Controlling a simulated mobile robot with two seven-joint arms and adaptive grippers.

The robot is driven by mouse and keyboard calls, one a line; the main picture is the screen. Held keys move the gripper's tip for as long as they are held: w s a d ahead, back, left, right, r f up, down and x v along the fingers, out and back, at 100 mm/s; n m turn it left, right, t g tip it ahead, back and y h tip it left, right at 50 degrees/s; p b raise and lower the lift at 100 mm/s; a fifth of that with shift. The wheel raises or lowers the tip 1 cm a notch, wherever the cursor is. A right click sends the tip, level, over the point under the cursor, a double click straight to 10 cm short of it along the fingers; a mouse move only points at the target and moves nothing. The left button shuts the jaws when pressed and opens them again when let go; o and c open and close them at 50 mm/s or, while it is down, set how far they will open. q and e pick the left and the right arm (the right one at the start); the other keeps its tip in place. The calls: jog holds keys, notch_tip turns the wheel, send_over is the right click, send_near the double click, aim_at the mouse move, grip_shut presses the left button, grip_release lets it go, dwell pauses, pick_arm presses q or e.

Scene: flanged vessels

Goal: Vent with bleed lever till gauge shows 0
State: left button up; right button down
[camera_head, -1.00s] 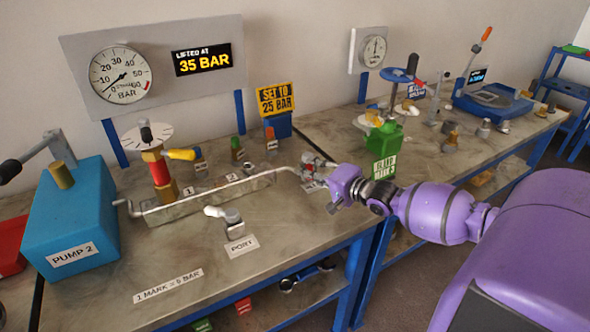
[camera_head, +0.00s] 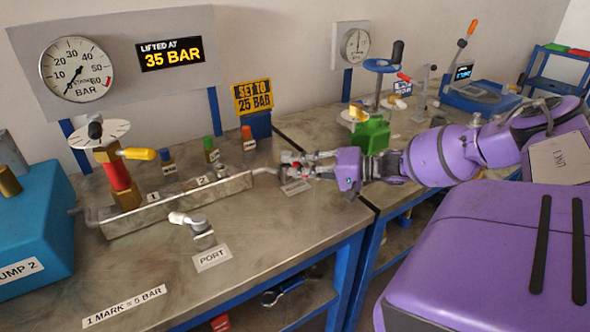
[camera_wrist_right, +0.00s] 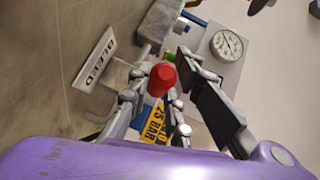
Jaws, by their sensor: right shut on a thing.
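The main pressure gauge (camera_head: 76,69) is a round white dial on a grey panel at the back left. Its needle points down and left, at or close to 0. It also shows in the right wrist view (camera_wrist_right: 227,45). The bleed lever has a red end, seen between my right fingers in the right wrist view (camera_wrist_right: 162,79). My right gripper (camera_head: 292,164) is shut on the bleed lever at the pipe's right end; the fingers partly hide it. A white BLEED label (camera_wrist_right: 95,57) lies beside it. My left gripper is not in view.
The blue pump (camera_head: 35,235) stands at the left. The port fitting (camera_head: 195,222) is in front. A green container (camera_head: 373,135) stands behind my right arm. The bench's front is clear.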

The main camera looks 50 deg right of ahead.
jog(key=shift+s+f+y, duration=0.15)
jog(key=shift+f+y, duration=0.05)
jog(key=shift+y, duration=0.1)
jog(key=c, duration=1.6)
grip_release()
jog(key=shift+d, duration=0.1)
jog(key=shift+r, duration=0.1)
jog(key=shift+v, duration=6)
jog(key=shift+r, duration=0.1)
